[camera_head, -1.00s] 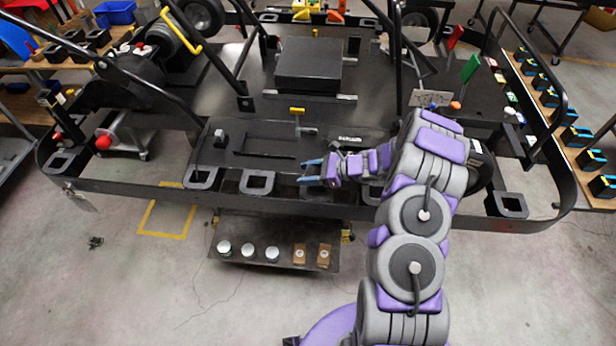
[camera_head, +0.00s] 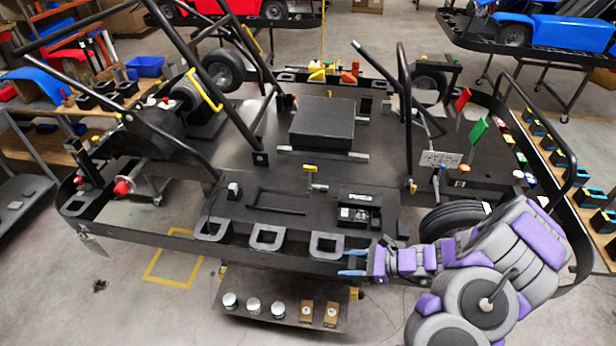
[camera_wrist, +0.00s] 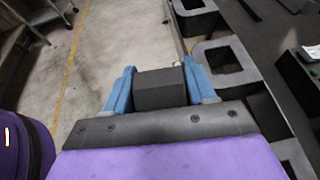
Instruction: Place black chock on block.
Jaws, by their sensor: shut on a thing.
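My gripper (camera_head: 352,262) has blue fingers and is at the kart's near rail, just right of a square black frame (camera_head: 327,258). In the wrist view, the fingers (camera_wrist: 162,92) are shut on a dark box-shaped piece, which looks like the black chock (camera_wrist: 160,88). In the head view the chock is hard to make out between the fingers. A large flat-topped black block (camera_head: 322,123) rests on the kart floor, well beyond my gripper. I cannot tell for sure that it is the task's block.
A black device (camera_head: 358,215) and a yellow-topped lever (camera_head: 310,170) stand on the kart deck. A low shelf (camera_head: 265,305) with several jars and boxes is below the rail. Slanted black bars (camera_head: 235,110) rise at the left, and a tyre (camera_head: 455,218) is at the right.

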